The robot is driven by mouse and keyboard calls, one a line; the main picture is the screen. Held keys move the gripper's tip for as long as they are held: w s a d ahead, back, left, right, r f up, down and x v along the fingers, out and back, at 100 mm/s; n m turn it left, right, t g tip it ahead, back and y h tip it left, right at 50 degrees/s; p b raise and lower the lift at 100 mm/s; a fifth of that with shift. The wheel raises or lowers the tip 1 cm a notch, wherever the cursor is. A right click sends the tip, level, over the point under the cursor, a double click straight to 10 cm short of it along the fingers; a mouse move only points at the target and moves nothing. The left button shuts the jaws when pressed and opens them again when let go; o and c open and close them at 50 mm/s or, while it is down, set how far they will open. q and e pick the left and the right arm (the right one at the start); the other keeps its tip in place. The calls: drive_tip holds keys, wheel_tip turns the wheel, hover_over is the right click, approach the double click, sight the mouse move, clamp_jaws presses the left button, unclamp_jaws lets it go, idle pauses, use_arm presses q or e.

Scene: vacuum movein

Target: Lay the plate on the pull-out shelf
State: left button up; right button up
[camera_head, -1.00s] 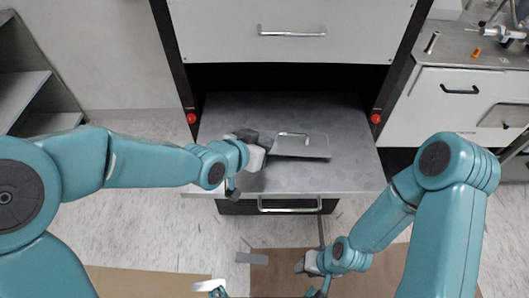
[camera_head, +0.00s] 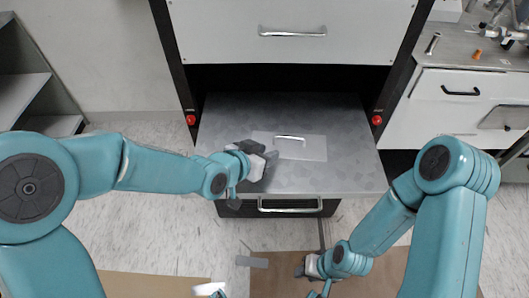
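The plate (camera_head: 307,149) is a thin light-grey rectangle with a silver bar handle (camera_head: 290,138). It lies flat on the grey pull-out shelf (camera_head: 340,115), near its middle. My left gripper (camera_head: 262,160) is over the shelf at the plate's left edge. Its fingers are dark and partly hidden by its white and teal wrist, so I cannot tell whether they are open or touching the plate. My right gripper (camera_head: 308,268) is low in front of the cabinet, over a brown patch of floor, away from the plate. Its fingers are too small to read.
A closed drawer (camera_head: 360,40) with a bar handle is above the shelf, and a lower drawer handle (camera_head: 290,208) is below it. Red knobs flank the opening. A side counter (camera_head: 465,50) stands right. The shelf's right part is bare.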

use_arm(q)
drive_tip(key=shift+f, duration=0.1)
drive_tip(key=shift+s+a+r+p, duration=0.2)
drive_tip(key=shift+r+p, duration=0.1)
drive_tip(key=shift+r, duration=0.1)
drive_tip(key=p+v, duration=0.1)
drive_tip(key=v, duration=0.9)
drive_tip(key=shift+r, duration=0.15)
drive_tip(key=shift+s+a+r, duration=0.2)
drive_tip(key=shift+s+a, duration=0.1)
drive_tip(key=shift+s, duration=0.2)
